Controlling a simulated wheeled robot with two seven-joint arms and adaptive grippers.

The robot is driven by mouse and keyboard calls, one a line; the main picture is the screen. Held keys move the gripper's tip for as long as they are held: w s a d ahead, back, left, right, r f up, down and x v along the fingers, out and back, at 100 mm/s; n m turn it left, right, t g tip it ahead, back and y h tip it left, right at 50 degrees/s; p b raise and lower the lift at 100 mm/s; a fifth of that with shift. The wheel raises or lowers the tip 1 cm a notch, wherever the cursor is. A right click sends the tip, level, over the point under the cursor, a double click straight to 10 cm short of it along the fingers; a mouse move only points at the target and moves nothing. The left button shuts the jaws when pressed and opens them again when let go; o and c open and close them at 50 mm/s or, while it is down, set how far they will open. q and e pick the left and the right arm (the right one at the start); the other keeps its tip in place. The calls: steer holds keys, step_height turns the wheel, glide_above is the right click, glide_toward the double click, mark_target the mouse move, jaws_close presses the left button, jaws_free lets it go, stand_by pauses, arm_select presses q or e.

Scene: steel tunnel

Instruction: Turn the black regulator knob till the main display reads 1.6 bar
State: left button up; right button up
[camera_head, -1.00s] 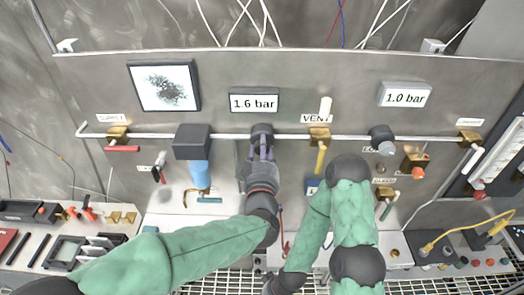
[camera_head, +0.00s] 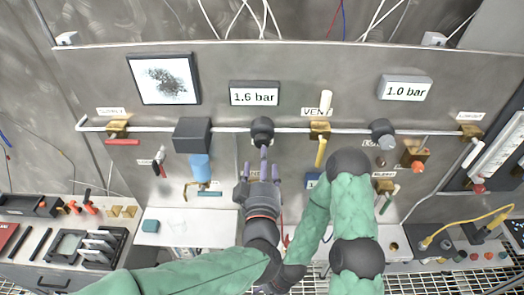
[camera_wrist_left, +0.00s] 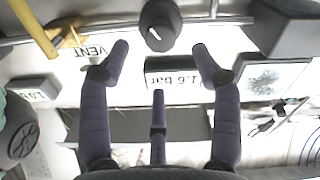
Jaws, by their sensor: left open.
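The black regulator knob (camera_head: 262,130) sits on the pipe in the middle of the panel. It also shows at the top of the left wrist view (camera_wrist_left: 160,25), with a pale mark on its face. The main display (camera_head: 255,96) above it reads 1.6 bar. My left gripper (camera_head: 264,170) is open and empty, just below the knob and apart from it. In the left wrist view its spread purple fingers (camera_wrist_left: 160,62) point toward the knob, with nothing between them. My right arm is folded right of centre; I cannot see its gripper.
A second display (camera_head: 405,91) reads 1.0 bar. The yellow VENT handle (camera_head: 320,152) is close right of the knob; a blue-bowled filter (camera_head: 199,168) is to its left. Another dark knob (camera_head: 382,131) is farther right. Tools and fittings lie at lower left.

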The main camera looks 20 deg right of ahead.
arm_select(q)
steer(key=v, duration=0.4)
steer(key=shift+f, duration=0.1)
stand_by(0.4)
steer(key=w+a+f+m+g+y, duration=0.1)
steer(key=w+a+f+g, duration=0.2)
steer(key=f, duration=0.6)
steer(key=w+a+f+g+y, duration=0.1)
steer(key=w+a+f+g, duration=0.1)
steer(key=w+a+f, duration=0.45)
steer(key=s+a+f+g, duration=0.2)
steer(key=a+f, duration=0.1)
steer(key=f, duration=0.6)
steer(key=s+a+f+g, duration=0.2)
steer(key=a+f+g, duration=0.1)
steer(key=f, duration=0.7)
steer(key=s+a+f+n+g, duration=0.1)
steer(key=s+a+f+g, duration=0.15)
steer(key=s+f, duration=0.35)
steer(key=s+a+f+n+g+h, duration=0.1)
steer(key=s+a+f+g, duration=0.15)
steer(key=s+f, duration=0.3)
steer(key=s+a+f+n+g, duration=0.1)
steer(key=s+a+f+g, duration=0.15)
steer(key=s+f, duration=0.35)
step_height(320, 180, down, 11)
steer(key=d+m+b, duration=0.1)
steer(key=b, duration=1.2)
steer(key=shift+w+d, duration=0.35)
steer(key=shift+w, duration=0.05)
